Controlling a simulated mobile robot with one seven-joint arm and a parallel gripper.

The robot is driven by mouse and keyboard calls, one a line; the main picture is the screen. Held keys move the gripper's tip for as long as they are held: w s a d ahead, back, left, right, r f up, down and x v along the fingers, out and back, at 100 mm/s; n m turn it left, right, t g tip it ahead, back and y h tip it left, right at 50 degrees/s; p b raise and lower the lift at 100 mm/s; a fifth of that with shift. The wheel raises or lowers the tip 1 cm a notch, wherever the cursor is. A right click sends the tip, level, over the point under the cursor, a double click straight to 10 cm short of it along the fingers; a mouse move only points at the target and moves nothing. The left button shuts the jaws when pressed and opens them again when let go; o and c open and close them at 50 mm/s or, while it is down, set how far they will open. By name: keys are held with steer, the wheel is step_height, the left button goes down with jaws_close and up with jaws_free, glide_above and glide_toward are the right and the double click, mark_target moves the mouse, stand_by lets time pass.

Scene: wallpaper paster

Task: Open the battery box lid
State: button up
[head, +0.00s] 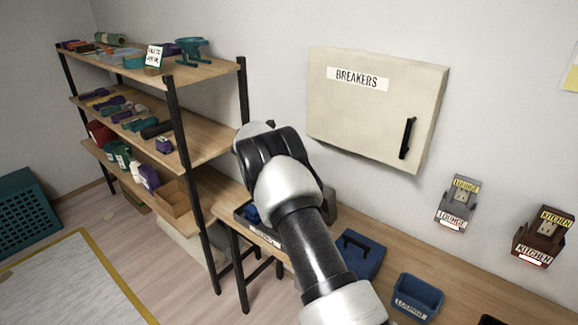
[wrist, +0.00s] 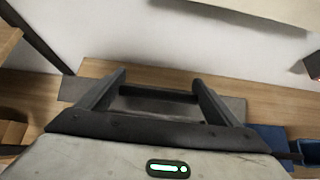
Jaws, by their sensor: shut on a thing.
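In the wrist view my gripper (wrist: 158,84) points at the wooden worktop, its two dark fingers set apart. A dark bar (wrist: 160,93) spans between the fingertips, and the gripper is shut on it. It may be part of the battery box lid, but I cannot tell for sure. Flat grey surfaces (wrist: 72,88) show beyond both fingers, low over the worktop. In the head view a grey-brown box (head: 329,205) stands partly hidden behind my arm. My fingers are hidden there too. No lid edge or box opening is clear in either view.
A blue toolbox (head: 361,254) and a blue bin (head: 418,296) stand on the worktop (head: 455,284) to the right. A dark tray (head: 245,216) is left of my arm. The breaker cabinet (head: 372,105) and two labelled sockets (head: 459,202) are on the wall. Shelves (head: 200,155) stand left.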

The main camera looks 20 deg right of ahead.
steer(key=shift+w+d+f, duration=0.15)
steer(key=shift+w+d, duration=0.1)
steer(key=shift+d, duration=0.2)
steer(key=shift+f, duration=0.1)
steer(key=o, duration=1.4)
steer(key=shift+s+a+r, duration=0.1)
steer(key=shift+a+r, duration=0.2)
steer(key=b+v, duration=0.1)
steer(key=v, duration=1.5)
steer(key=shift+s+a+r, duration=0.15)
steer(key=shift+s+r, duration=0.05)
